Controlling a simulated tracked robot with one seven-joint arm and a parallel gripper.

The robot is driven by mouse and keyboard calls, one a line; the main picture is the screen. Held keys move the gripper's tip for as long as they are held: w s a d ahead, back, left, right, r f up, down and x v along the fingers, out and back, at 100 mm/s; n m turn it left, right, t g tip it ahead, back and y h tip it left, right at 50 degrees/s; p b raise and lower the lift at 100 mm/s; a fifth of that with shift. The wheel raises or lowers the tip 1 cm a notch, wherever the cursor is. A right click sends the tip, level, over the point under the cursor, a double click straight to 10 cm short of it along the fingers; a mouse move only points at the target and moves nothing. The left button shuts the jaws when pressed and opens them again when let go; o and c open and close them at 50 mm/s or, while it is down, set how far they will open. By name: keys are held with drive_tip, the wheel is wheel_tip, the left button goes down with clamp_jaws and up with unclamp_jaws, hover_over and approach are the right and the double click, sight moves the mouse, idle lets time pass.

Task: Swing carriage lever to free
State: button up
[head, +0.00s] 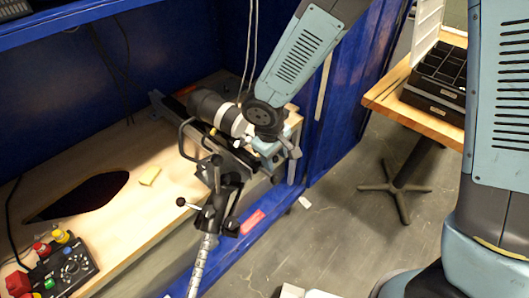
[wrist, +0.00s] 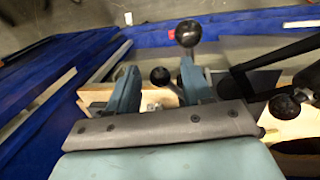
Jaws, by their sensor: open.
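My gripper (head: 272,150) is at the right end of the carriage assembly, beside a black-and-white cylinder (head: 220,112). In the wrist view my gripper (wrist: 158,72) is open, with a finger to each side. A small lever with a black ball knob (wrist: 160,76) shows between the fingers, apart from them as far as I can tell. A larger black ball knob (wrist: 188,34) stands just beyond the right finger. I cannot tell which knob is the carriage lever's. In the head view my gripper hides much of this end.
A black clamp (head: 225,190) holds a graduated rod (head: 200,262); its ball-ended handle (head: 181,202) sticks out left. Blue frame panels (head: 345,100) stand close on the right.

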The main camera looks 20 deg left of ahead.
wheel_tip(320, 180, up, 13)
drive_tip(key=s+a, duration=0.1)
drive_tip(key=s, duration=0.1)
drive_tip(key=shift+s+r, duration=0.15)
drive_tip(key=shift+r, duration=0.05)
drive_tip(key=shift+c, duration=0.3)
drive_tip(key=shift+d, duration=0.1)
drive_tip(key=shift+c, duration=0.6)
drive_tip(key=w+d+f+m+g, duration=0.1)
drive_tip(key=w+d+m+g, duration=0.1)
drive_tip(key=m, duration=0.2)
drive_tip(key=w+d+f+m+g, duration=0.1)
drive_tip(key=w+d+m+g, duration=0.1)
drive_tip(key=m, duration=0.2)
drive_tip(key=w+d+f+m+g+y, duration=0.1)
drive_tip(key=w+d+f+m, duration=0.1)
drive_tip(key=m, duration=0.2)
drive_tip(key=shift+w+d+g, duration=0.25)
drive_tip(key=shift+d+g, duration=0.15)
clamp_jaws()
drive_tip(key=w+d+m+g+y, duration=0.2)
drive_tip(key=w+d+m+y, duration=0.15)
drive_tip(key=w+m, duration=0.4)
drive_tip(key=s+a+f+m+y, duration=0.1)
drive_tip(key=s+a+f+m, duration=0.1)
drive_tip(key=s+a+f, duration=0.5)
drive_tip(key=shift+s+f+y, duration=0.35)
drive_tip(key=shift+s+f, duration=0.3)
drive_tip(key=shift+f, duration=0.2)
